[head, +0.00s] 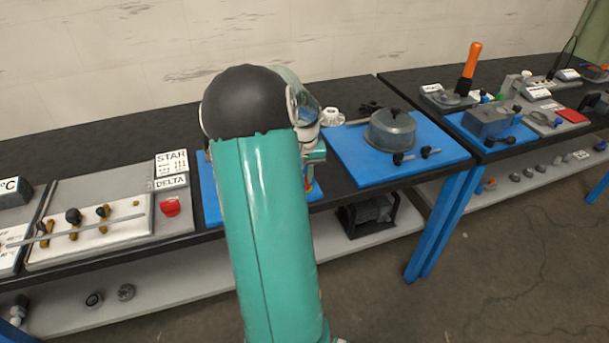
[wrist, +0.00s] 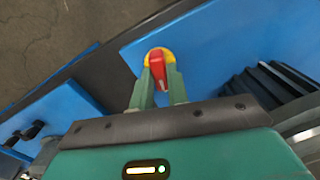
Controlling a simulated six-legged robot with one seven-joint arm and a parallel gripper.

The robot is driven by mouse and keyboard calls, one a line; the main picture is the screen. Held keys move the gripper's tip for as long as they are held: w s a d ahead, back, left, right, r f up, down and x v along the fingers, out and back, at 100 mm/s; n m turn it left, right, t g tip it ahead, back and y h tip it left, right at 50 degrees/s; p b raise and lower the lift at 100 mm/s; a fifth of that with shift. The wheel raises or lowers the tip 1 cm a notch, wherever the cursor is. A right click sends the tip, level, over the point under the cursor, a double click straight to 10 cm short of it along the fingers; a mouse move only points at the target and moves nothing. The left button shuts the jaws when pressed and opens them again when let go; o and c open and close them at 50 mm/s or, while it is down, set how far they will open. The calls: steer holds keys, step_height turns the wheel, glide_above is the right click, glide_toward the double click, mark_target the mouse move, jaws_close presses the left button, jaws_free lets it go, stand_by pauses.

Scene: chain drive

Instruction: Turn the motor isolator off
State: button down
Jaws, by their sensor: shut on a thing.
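The motor isolator shows in the wrist view as a red handle (wrist: 156,66) on a yellow round base (wrist: 168,55), fixed to a blue board (wrist: 210,55). My gripper (wrist: 160,80) has its two green fingers on either side of the red handle and is shut on it. The handle points roughly along the fingers. In the head view my teal arm hides the isolator and most of my gripper. Which position mark the handle stands at cannot be read.
A black ribbed part (wrist: 275,85) lies right of the fingers on the board. In the head view, a blue board (head: 355,165) with a grey domed housing (head: 390,130) stands right of my arm. A grey panel (head: 100,215) with levers and a red knob (head: 170,207) is at left.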

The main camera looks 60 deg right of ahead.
steer(key=shift+n, duration=1.3)
steer(key=c, duration=1.4)
jaws_free()
steer(key=shift+o, duration=0.2)
steer(key=shift+r, duration=0.1)
step_height(320, 180, up, 14)
